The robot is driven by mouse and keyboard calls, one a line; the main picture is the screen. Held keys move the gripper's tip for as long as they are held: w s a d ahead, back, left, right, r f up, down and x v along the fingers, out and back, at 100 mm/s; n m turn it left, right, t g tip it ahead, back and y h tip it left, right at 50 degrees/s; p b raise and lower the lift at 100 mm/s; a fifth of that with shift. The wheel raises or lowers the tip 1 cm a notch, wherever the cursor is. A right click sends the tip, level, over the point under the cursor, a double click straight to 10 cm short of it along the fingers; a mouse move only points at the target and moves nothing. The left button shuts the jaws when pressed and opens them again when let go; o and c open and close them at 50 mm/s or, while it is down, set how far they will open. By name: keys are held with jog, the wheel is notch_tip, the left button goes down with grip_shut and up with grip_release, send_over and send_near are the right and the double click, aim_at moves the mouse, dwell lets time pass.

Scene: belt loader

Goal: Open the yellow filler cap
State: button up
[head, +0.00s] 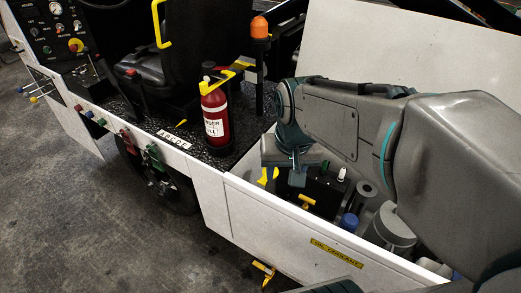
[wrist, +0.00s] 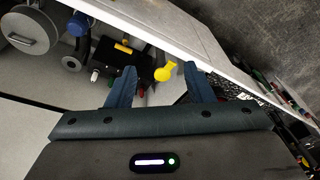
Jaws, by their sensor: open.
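The yellow filler cap (wrist: 165,72), a round piece with a short tab, shows in the wrist view between and beyond my fingertips. In the head view it is a yellow shape (head: 267,176) inside the open engine bay, partly hidden by my gripper. My gripper (head: 284,174) is over the bay; in the wrist view its two blue fingers (wrist: 159,74) are spread apart with nothing between them. The cap looks closer to the right finger in that view. I cannot tell how far below the fingertips it is.
A black box (head: 323,190) with a yellow bar, a white knob and a red knob is beside the cap. A blue cap (head: 349,221) and a grey canister (head: 389,228) are further right. The white bay wall (head: 280,222) runs along the front; a red extinguisher (head: 214,115) stands left.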

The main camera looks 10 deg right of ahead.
jog(key=w+f+m+g+b, duration=0.1)
jog(key=w+f+m+b, duration=0.25)
jog(key=w, duration=0.65)
jog(key=m+g+b, duration=0.1)
jog(key=m+b, duration=0.1)
jog(key=m, duration=0.2)
send_near(262, 181)
notch_tip(262, 181, down, 8)
jog(key=shift+r+b, duration=0.15)
jog(key=shift+b, duration=0.45)
grip_shut()
jog(key=shift+w+r, duration=0.1)
